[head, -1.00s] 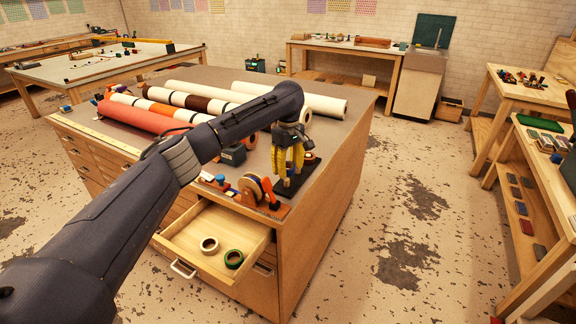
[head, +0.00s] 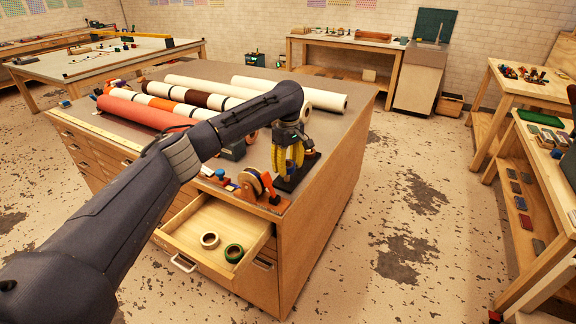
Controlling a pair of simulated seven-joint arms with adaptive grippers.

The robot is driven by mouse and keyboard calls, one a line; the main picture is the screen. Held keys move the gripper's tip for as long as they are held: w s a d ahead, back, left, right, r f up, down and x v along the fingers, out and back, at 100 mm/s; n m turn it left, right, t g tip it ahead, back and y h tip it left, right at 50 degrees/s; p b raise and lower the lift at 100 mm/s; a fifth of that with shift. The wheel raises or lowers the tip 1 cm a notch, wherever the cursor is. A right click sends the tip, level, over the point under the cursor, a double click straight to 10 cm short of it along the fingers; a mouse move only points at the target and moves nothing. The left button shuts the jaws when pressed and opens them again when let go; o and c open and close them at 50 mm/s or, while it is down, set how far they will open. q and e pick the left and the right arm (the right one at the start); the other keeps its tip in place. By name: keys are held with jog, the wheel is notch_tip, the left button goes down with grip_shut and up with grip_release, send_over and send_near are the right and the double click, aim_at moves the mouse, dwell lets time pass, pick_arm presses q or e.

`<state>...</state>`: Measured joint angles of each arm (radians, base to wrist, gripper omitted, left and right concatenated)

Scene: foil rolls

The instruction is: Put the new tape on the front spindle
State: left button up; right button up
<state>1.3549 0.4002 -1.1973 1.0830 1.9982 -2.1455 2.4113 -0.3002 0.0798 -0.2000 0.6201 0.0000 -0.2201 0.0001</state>
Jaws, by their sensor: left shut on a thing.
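My left gripper (head: 287,164), with yellow fingers, points down over a dark stand (head: 291,183) at the cabinet's near right corner. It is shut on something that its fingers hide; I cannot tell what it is. I cannot make out the front spindle behind the fingers. A tape dispenser (head: 255,184) with a tan roll stands left of the gripper. My right gripper is not in view.
The drawer (head: 188,254) juts out from the cabinet's front. Several long rolls, including a red one (head: 140,114) and a white one (head: 318,96), lie across the cabinet top (head: 362,87). A dark block (head: 233,151) stands behind the dispenser.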

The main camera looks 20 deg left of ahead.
aim_at(288, 175)
pick_arm(q)
jog(key=shift+f, duration=0.2)
jog(key=shift+f, duration=0.9)
jog(key=shift+f, duration=0.35)
jog(key=shift+f, duration=0.4)
jog(key=shift+f, duration=0.4)
dwell(0.9)
jog(key=o, duration=1.2)
jog(key=shift+r, duration=0.1)
jog(key=shift+r, duration=4.9)
